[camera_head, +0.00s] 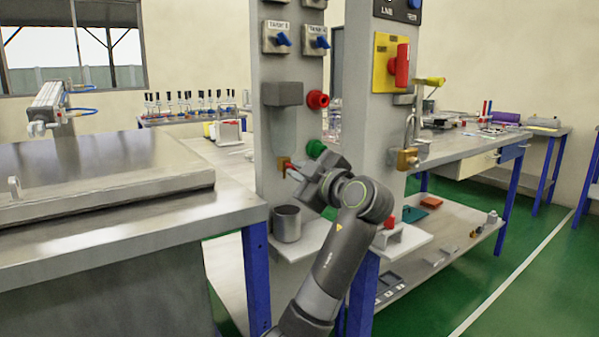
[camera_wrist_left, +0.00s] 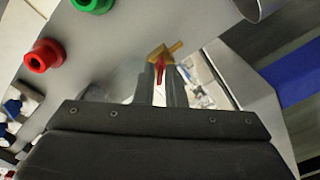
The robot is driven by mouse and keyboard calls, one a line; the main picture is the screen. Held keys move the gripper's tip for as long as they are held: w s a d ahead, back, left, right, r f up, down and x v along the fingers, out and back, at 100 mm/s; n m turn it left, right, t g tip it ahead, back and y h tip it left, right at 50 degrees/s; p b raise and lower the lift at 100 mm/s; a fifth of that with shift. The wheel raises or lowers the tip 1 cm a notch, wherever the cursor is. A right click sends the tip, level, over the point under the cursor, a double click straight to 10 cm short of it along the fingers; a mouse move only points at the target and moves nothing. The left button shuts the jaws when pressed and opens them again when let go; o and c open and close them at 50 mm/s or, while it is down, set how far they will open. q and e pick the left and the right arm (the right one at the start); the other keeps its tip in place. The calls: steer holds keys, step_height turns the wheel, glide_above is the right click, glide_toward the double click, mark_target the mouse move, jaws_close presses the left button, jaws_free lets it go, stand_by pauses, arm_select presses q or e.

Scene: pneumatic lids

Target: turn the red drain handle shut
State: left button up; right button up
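The red drain handle (camera_head: 293,166) sits on a small brass valve (camera_head: 284,163) low on the grey upright panel. A metal cup (camera_head: 287,223) stands below the valve. My left gripper (camera_head: 299,174) is at the valve, coming in from the right. In the left wrist view, the red handle (camera_wrist_left: 160,71) lies between the two fingertips of my left gripper (camera_wrist_left: 160,78), with the brass valve (camera_wrist_left: 164,51) just beyond them. The fingers are close together, but whether they press on the handle cannot be told. My right gripper is not in view.
A green knob (camera_head: 315,148) and a red knob (camera_head: 317,99) stick out of the panel above the valve. A second upright (camera_head: 374,140) with a red switch handle (camera_head: 402,65) and a padlock (camera_head: 407,158) stands to the right. A metal-topped bench (camera_head: 100,180) fills the left.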

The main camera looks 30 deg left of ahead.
arm_select(q)
steer(key=o, duration=0.3)
steer(key=shift+v, duration=8.7)
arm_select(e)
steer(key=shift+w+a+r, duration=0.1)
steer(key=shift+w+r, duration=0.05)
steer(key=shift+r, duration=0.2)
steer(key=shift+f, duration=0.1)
